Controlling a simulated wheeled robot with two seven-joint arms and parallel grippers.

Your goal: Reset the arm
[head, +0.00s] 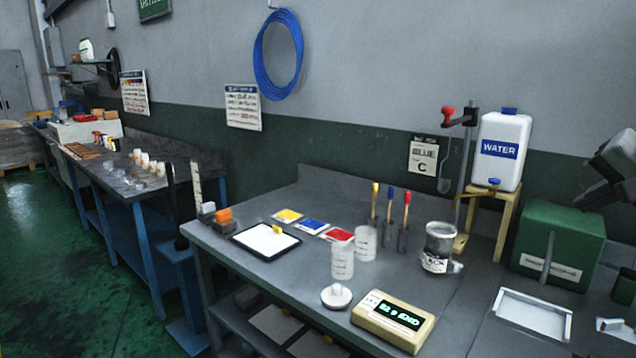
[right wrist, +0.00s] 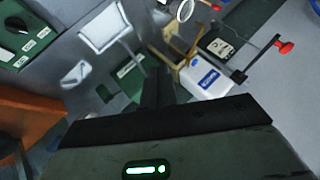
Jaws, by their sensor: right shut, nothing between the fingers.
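My right gripper (head: 584,198) shows dark at the right edge of the head view, raised above the right part of the bench near the green box (head: 556,245). In the right wrist view the dark fingers of my right gripper (right wrist: 156,62) are together with nothing between them. In that view the white water container (right wrist: 208,80) and its wooden stand lie to the right of the fingers, and the white tray (right wrist: 103,30) lies to the upper left. My left gripper does not show in either view.
The grey bench (head: 300,290) holds a black-rimmed tray (head: 262,243), colour cards, clear beakers (head: 343,260), brushes, a can (head: 437,248) and a scale (head: 393,320). The water container (head: 500,150) stands on a wooden stand. A second bench (head: 130,185) runs along the left wall.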

